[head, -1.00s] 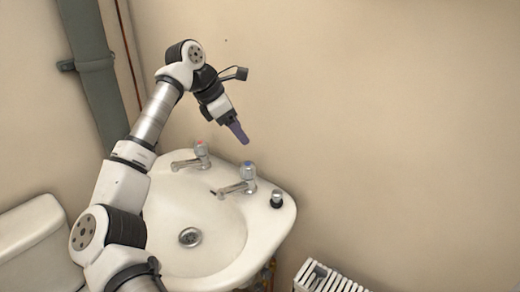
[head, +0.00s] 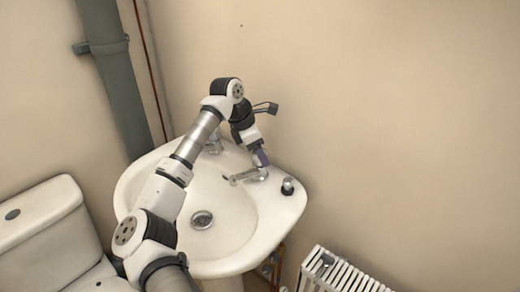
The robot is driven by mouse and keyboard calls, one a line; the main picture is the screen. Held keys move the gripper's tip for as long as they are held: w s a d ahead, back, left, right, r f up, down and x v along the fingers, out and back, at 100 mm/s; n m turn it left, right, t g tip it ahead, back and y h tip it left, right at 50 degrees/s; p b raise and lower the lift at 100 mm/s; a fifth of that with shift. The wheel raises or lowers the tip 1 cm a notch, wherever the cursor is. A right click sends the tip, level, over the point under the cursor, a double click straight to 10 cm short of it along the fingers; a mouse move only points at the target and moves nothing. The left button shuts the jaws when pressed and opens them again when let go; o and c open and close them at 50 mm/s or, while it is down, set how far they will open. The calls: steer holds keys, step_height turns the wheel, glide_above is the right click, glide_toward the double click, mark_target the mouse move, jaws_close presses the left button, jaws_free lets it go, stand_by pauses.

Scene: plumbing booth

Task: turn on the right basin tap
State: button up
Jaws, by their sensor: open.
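The right basin tap (head: 247,177) stands on the back right of the white basin, its chrome spout pointing left over the bowl. No water shows at the spout.
The basin (head: 136,188) has a drain (head: 202,220) in its bowl. The left tap (head: 214,142) is partly hidden behind my arm. A small black and chrome object (head: 288,186) sits on the right rim. A toilet cistern (head: 45,222) is left, a radiator (head: 340,272) lower right.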

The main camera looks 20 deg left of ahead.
steer(key=shift+d+f, duration=0.1)
steer(key=shift+f, duration=0.25)
steer(key=shift+c, duration=0.5)
steer(key=c, duration=0.9)
